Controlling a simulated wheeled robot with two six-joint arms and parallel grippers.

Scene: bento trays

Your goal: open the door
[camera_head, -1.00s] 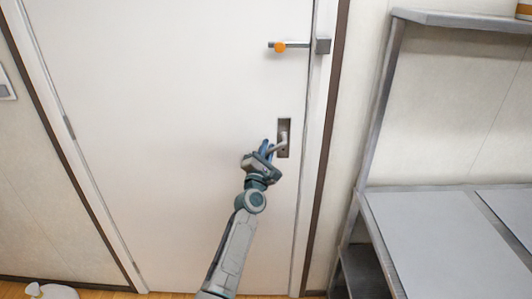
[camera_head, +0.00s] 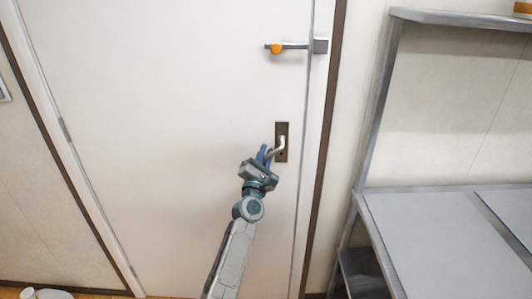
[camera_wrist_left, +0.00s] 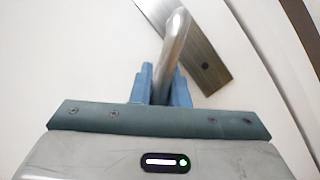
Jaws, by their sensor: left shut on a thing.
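The white door (camera_head: 160,130) fills the middle of the head view and looks closed in its frame. Its metal lever handle (camera_head: 279,147) sits on a dark plate (camera_head: 282,129) near the door's right edge and slants down to the left. My left gripper (camera_head: 264,155) is shut on the handle. In the left wrist view the blue fingers (camera_wrist_left: 161,85) stand on both sides of the handle (camera_wrist_left: 176,40), and the plate (camera_wrist_left: 200,60) shows behind it. The fingers hide the handle's free end. My right gripper is not in view.
A latch bar with an orange knob (camera_head: 277,48) lies across the door's upper right edge, with a grey block (camera_head: 320,46) on the frame. A grey metal table (camera_head: 430,240) with an upper shelf (camera_head: 460,20) stands to the right. The left side is free.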

